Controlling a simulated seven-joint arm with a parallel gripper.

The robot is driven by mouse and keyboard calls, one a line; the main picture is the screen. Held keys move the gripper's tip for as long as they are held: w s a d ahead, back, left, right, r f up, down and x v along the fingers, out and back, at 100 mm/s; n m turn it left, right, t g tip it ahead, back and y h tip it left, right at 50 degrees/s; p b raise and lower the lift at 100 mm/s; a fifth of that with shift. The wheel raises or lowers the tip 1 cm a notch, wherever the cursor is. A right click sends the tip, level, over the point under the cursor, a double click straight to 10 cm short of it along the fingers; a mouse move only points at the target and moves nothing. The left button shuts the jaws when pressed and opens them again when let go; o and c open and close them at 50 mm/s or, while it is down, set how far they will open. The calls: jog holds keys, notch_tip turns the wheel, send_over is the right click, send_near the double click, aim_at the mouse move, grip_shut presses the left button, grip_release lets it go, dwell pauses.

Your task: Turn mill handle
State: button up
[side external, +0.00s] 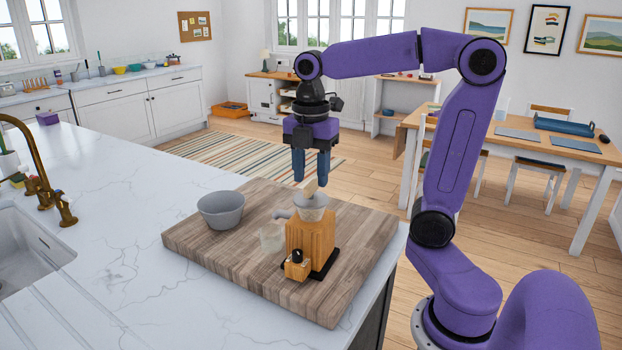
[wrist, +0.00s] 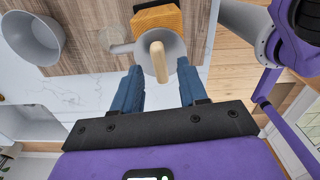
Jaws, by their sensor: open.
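The mill has a wooden body (side external: 312,238) on a black base, with a grey bowl-shaped top (side external: 312,206). Its pale wooden handle grip (side external: 311,187) sticks up above the top; it also shows in the wrist view (wrist: 159,62). A short grey part (side external: 282,214) juts out to the left. My gripper (side external: 311,182) points down over the mill and is open. In the wrist view the blue fingers stand on either side of the grip, with gaps. I cannot tell whether the fingertips reach down to its height.
A wooden board (side external: 205,245) carries the mill, a grey bowl (side external: 221,210) to the left and a clear glass (side external: 272,238) close beside the mill. A wooden block with a black knob (side external: 297,262) is in front. The marble counter (side external: 120,235) is mostly clear.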

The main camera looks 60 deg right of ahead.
jog(key=shift+f, duration=0.95)
grip_shut()
jog(key=shift+m, duration=0.3)
